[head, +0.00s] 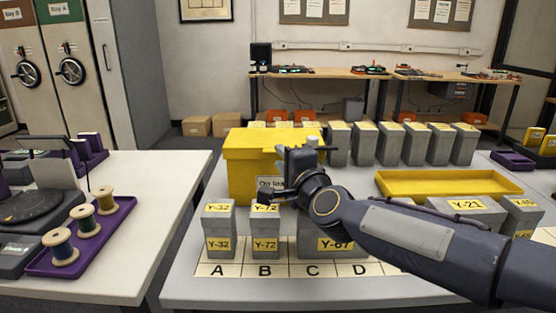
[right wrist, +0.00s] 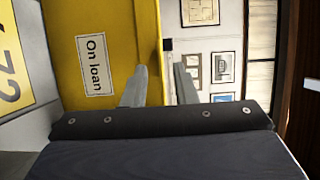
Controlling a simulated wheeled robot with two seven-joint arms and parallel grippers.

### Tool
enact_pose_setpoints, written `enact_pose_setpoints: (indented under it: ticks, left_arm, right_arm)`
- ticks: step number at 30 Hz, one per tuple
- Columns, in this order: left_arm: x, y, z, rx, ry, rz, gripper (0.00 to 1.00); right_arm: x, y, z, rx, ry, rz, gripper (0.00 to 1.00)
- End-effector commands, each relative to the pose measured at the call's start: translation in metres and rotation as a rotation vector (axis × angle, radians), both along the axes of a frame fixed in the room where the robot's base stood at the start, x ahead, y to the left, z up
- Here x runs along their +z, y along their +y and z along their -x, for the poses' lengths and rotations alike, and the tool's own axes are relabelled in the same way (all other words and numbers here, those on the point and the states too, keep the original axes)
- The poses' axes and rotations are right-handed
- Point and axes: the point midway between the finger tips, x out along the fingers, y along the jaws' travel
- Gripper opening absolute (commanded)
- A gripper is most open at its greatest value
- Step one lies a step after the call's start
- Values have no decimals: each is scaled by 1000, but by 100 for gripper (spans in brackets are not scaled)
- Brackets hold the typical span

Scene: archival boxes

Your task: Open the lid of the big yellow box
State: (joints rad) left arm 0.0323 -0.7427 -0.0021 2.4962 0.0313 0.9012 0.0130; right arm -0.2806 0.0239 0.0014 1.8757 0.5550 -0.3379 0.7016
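The big yellow box (head: 240,178) stands on the right table, with its yellow lid (head: 255,138) closed on top. A white "On loan" label (right wrist: 95,64) shows on its front in the right wrist view. My right gripper (head: 300,158) is at the box's front right, partly hiding it. In the right wrist view, its two fingers (right wrist: 160,82) are apart with nothing held between them. One finger is level with the box's front, the other just above the lid's top edge; I cannot tell whether either touches. My left gripper is not in view.
Grey boxes Y-32 (head: 218,230), Y-72 (head: 264,230) and Y-67 (head: 315,243) stand before the yellow box on a lettered strip (head: 230,270). A shallow yellow tray (head: 450,184) lies right. Several grey boxes line the back. A purple tray (head: 100,238) with spools is on the left table.

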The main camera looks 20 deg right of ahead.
Motion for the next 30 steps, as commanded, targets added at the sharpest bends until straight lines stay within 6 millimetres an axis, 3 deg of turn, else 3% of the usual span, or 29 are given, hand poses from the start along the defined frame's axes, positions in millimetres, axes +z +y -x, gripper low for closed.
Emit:
enact_pose_setpoints:
  ticks: [6,17,23,30]
  left_arm:
    - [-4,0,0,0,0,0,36]
    - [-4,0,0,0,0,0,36]
    - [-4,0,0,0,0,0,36]
    - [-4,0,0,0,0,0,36]
  right_arm:
    - [-1,3,-25,-1,0,1,25]
    - [0,3,-29,0,0,1,25]
    - [0,3,-29,0,0,1,0]
    - [0,3,-28,0,1,1,0]
